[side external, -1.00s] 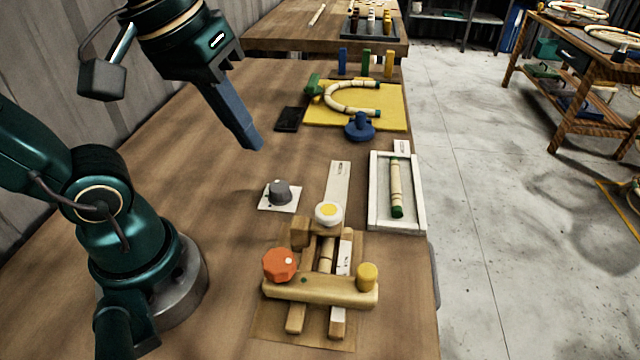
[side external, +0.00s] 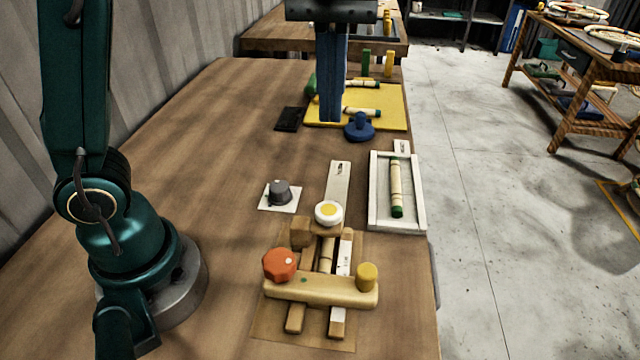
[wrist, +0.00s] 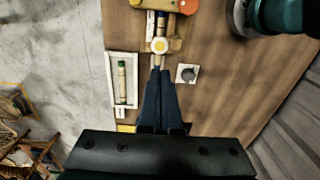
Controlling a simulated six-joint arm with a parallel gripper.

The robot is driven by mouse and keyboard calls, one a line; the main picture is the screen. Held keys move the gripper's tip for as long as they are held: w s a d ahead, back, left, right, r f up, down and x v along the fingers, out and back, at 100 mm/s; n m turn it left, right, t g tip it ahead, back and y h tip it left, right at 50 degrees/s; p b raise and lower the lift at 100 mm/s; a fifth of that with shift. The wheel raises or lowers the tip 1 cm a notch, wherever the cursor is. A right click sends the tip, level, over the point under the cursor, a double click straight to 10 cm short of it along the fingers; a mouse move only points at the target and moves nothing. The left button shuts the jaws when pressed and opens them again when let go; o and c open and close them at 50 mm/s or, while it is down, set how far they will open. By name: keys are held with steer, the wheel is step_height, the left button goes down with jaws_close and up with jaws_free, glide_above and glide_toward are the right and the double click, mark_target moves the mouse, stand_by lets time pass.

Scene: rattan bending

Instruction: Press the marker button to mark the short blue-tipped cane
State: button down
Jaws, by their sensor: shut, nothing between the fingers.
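The marker button, a white disc with a yellow centre (side external: 329,213), sits at the far end of the wooden jig (side external: 320,292). The button also shows in the wrist view (wrist: 159,45), just beyond my fingertips. A short cane (side external: 326,254) lies in the jig channel, partly covered by the crossbar; I cannot make out a blue tip. My gripper (side external: 331,121) points down with its blue fingers shut and empty. It is raised above the table, apart from the button. In the wrist view the fingers (wrist: 160,72) come together near the white strip.
A white tray (side external: 418,205) holds a green-tipped cane (side external: 396,188) right of the jig. A grey knob (side external: 279,192) stands on a white plate. An orange knob (side external: 280,265) and yellow peg (side external: 367,277) top the jig. A yellow board (side external: 396,112) and blue-handled piece (side external: 359,128) lie farther back.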

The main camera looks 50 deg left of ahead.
mark_target(328, 210)
steer(key=shift+f, duration=0.15)
step_height(328, 210, down, 14)
steer(key=shift+r, duration=0.1)
stand_by(0.8)
steer(key=shift+s+f, duration=0.1)
steer(key=shift+f, duration=1.05)
step_height(328, 210, up, 15)
steer(key=shift+f, duration=0.15)
